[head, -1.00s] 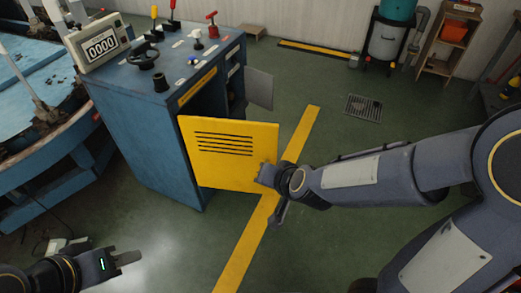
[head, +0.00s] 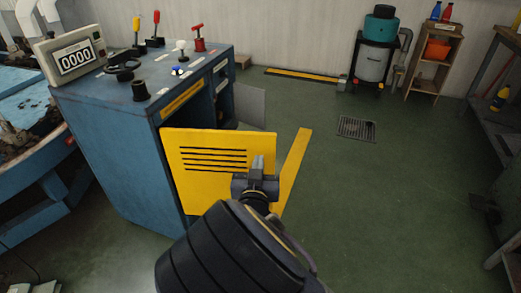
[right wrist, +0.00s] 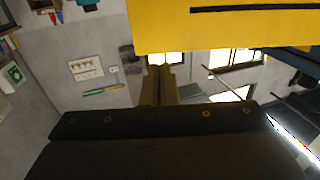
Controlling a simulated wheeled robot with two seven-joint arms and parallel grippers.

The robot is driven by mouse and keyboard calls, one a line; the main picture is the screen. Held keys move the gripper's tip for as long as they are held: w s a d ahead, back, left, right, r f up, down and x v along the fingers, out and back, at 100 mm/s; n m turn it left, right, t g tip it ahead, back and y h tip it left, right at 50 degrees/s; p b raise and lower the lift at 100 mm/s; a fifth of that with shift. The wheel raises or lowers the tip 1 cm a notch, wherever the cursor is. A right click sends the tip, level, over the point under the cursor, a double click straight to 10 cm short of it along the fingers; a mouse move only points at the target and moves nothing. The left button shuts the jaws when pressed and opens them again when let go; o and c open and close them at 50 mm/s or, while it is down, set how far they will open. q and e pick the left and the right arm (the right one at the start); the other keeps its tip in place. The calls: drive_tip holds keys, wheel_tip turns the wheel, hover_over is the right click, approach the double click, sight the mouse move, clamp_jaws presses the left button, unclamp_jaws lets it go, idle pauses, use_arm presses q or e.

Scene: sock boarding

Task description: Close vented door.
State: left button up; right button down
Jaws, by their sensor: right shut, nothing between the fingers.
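The yellow vented door (head: 205,178) with dark horizontal slots stands open on the blue cabinet (head: 118,160), sticking out to the right from its near corner. The dark cabinet opening shows above and behind it. My right gripper (head: 257,166) is shut and empty, in front of the door's right part and hiding some of it. I cannot tell whether it touches the door. In the right wrist view the door (right wrist: 225,28) fills the top right, with one slot showing, and the shut fingers (right wrist: 159,78) point up just below its edge. My left gripper is out of view.
A grey panel (head: 250,105) also sticks out from the cabinet's far side. Levers, knobs and a counter display (head: 75,60) are on top. A floor grate (head: 356,128) and open green floor lie to the right. A workbench (head: 505,120) stands at the far right.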

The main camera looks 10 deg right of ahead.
sight(261, 139)
drive_tip(key=b+x, duration=0.1)
drive_tip(key=x, duration=0.6)
drive_tip(key=shift+w+d+f+b, duration=0.1)
drive_tip(key=shift+w+b, duration=0.15)
drive_tip(key=shift+b, duration=0.1)
drive_tip(key=shift+w, duration=0.15)
